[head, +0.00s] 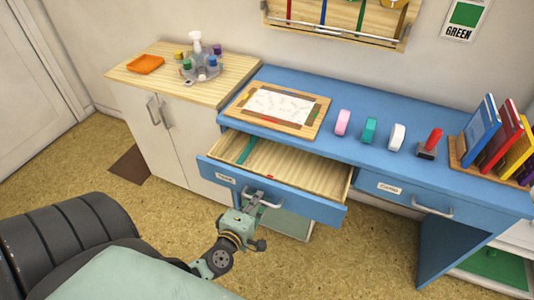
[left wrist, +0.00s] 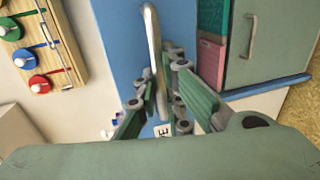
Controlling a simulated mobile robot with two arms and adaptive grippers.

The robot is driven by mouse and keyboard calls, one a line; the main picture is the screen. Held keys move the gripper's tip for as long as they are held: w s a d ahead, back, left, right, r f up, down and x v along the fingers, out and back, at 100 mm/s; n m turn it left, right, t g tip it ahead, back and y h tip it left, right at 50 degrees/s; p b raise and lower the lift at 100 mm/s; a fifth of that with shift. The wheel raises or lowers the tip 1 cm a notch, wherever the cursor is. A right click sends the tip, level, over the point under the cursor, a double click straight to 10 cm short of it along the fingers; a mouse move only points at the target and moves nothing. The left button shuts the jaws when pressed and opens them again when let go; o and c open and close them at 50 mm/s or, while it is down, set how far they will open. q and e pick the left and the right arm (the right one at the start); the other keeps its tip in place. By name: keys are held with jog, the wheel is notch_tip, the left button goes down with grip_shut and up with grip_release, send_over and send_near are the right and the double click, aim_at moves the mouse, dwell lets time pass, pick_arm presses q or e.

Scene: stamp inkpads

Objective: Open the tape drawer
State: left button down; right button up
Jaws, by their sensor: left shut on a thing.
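The tape drawer (head: 318,206) is a blue-fronted drawer with a light wooden inside, and it stands pulled well out of the blue desk. Its label (head: 226,179) is on the left of the front. My left gripper (head: 254,203) is at the front and shut on the metal drawer handle (head: 270,204). In the left wrist view the handle (left wrist: 152,40) runs between the fingers of my left gripper (left wrist: 161,82). Inside the drawer lies a green strip (head: 246,150), and a small red piece (head: 269,177) shows near the front. My right gripper is not in view.
A wooden board with paper (head: 278,105), tape dispensers (head: 370,130), a red stamp (head: 432,142) and books (head: 480,132) stand on the desk. A second drawer (head: 395,190) is shut at right. A white cabinet (head: 180,130) stands left. Floor in front is clear.

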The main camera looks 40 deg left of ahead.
pick_arm(q)
jog(key=v, duration=0.3)
jog(key=f+v, duration=0.1)
jog(key=v, duration=0.2)
jog(key=shift+f, duration=0.1)
jog(key=c, duration=2.1)
grip_release()
jog(key=shift+s, duration=0.15)
jog(key=v, duration=1.1)
jog(key=shift+s+d, duration=0.1)
jog(key=shift+s, duration=0.25)
